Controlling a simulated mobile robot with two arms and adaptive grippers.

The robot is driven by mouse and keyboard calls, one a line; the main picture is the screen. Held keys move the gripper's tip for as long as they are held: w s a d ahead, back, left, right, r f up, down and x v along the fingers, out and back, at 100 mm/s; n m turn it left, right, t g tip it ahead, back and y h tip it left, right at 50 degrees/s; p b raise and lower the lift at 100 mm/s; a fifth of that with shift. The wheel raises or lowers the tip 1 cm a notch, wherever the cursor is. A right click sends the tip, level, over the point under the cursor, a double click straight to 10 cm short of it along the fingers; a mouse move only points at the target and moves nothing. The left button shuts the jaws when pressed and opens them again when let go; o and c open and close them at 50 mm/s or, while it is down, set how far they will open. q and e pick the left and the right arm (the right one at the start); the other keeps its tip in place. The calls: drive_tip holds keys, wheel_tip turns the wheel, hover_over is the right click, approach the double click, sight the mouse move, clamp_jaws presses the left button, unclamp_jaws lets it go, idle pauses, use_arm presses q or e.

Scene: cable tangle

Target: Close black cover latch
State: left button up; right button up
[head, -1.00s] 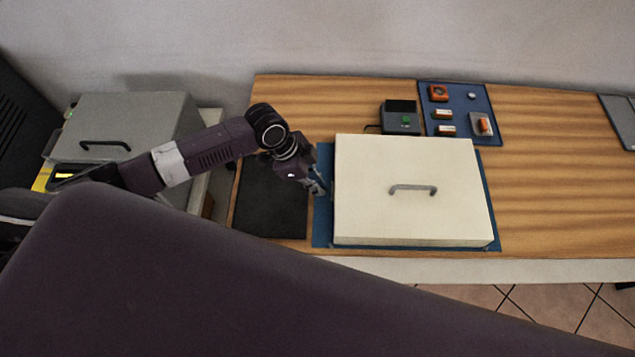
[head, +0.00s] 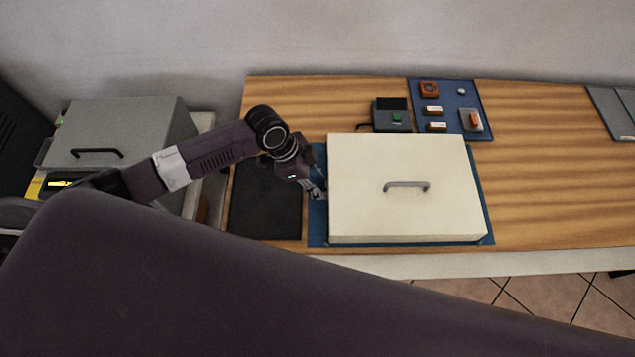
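A cream box-like cover (head: 375,160) with a grey bar handle (head: 406,186) on top lies flat on a blue mat (head: 317,225) on the wooden table. My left gripper (head: 318,193) is at the left side of the cover, low over the strip of blue mat. Its fingertips are close to the cover's left edge; I cannot tell whether they touch it. The fingers are too small to show whether they are open or shut. I cannot make out a black latch; the gripper may hide it. My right gripper is not in view.
A black mat (head: 262,205) lies left of the cover. A grey device with a green button (head: 396,117) and a blue board with small parts (head: 457,95) stand behind it. A grey box with a black handle (head: 125,125) is at the far left.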

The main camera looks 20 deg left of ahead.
use_arm(q)
drive_tip(key=shift+a+r, duration=0.1)
drive_tip(key=v, duration=1.2)
